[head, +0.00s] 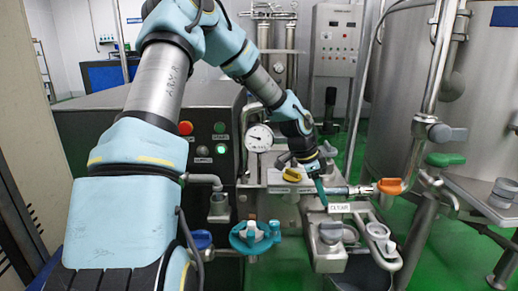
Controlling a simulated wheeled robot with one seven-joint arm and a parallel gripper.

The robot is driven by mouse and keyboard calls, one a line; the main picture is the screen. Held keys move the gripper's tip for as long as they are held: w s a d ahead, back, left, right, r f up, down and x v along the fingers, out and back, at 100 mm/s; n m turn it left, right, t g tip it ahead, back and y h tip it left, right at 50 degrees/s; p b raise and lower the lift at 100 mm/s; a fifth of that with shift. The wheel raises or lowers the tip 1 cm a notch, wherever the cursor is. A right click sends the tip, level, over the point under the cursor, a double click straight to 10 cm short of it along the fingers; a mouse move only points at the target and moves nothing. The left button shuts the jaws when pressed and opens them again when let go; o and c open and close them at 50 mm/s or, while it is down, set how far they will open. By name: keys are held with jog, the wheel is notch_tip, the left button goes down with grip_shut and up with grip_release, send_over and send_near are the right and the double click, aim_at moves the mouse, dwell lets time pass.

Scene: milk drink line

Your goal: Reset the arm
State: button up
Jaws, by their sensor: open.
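My arm rises from the lower left of the head view, bends at the top and reaches down to the right, clad in light blue covers. My gripper (320,191) hangs at its end, pointing down, with teal fingers in front of the metal pipework. It is open and I see nothing held in it. It is close to a white label plate (339,208) and to the right of a yellow valve handle (292,175). I cannot tell whether the fingers touch the pipework.
An orange valve handle (389,186) and a green handle (444,160) are to the right. A teal handwheel (254,236) is below left. A pressure gauge (259,138), a button panel (203,143) and a large steel tank (400,110) stand close around. Green floor shows between them.

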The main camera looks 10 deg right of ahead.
dwell(0.4)
jog(key=s+a+r+n+y+p, duration=0.1)
jog(key=s+a+r+n, duration=0.2)
jog(key=a+n, duration=0.3)
jog(key=s+a+r+n+t+y+p, duration=0.1)
jog(key=a+n, duration=0.5)
jog(key=a, duration=0.9)
jog(key=s+a+r+n+t+y+p, duration=0.1)
jog(key=s+a+r+n, duration=0.4)
jog(key=a, duration=0.6)
jog(key=shift+s+r+n+y, duration=0.2)
jog(key=shift+s+n+y, duration=0.5)
jog(key=shift+s, duration=0.35)
